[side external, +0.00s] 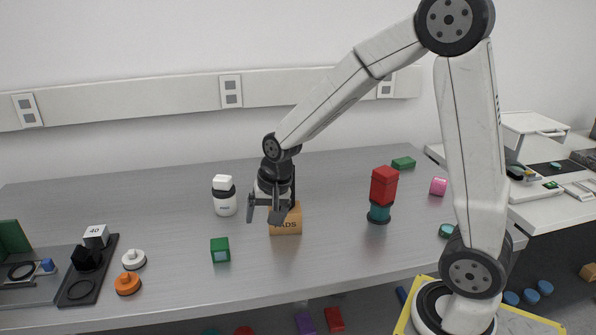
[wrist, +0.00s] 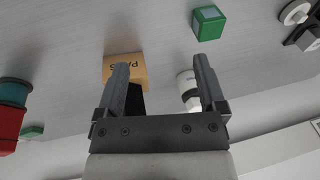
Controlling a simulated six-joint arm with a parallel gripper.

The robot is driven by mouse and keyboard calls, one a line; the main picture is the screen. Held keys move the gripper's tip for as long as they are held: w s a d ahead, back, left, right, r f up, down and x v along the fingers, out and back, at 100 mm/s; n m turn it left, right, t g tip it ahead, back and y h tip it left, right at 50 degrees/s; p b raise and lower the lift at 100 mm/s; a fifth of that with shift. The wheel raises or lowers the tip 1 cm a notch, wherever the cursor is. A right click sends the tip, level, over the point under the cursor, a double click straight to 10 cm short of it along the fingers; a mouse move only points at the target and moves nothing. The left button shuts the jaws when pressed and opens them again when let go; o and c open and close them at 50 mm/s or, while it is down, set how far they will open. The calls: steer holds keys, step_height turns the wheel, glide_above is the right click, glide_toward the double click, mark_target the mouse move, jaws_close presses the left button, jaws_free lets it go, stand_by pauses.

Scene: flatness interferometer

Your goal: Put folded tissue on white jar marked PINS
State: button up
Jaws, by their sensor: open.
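The white jar (side external: 225,205) with a dark lid stands upright on the bench, left of my gripper in the side view; its small label is hard to read. A small white block-like piece, apparently the folded tissue (side external: 222,182), rests on top of the lid. The white jar also shows in the wrist view (wrist: 187,88), partly hidden behind one finger. My gripper (side external: 270,208) is open and empty, pointing down above and in front of the box marked PADS, to the right of the jar. In the wrist view my gripper (wrist: 161,66) has nothing between its fingers.
The cardboard PADS box (side external: 286,224) is close to my gripper. A green block (side external: 220,250) lies in front. A red block on a teal cylinder (side external: 379,213) stands right. A dark tray (side external: 80,285), white and orange knobbed pieces lie left. Bench behind the jar is clear.

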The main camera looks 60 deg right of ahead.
steer(key=s+a+f+n, duration=0.2)
steer(key=s+f+n, duration=0.1)
steer(key=s+n, duration=0.5)
steer(key=s, duration=0.3)
steer(key=shift+s+a+f+n, duration=0.15)
steer(key=shift+s+a+n, duration=0.15)
steer(key=shift+a+n, duration=0.1)
stand_by(0.4)
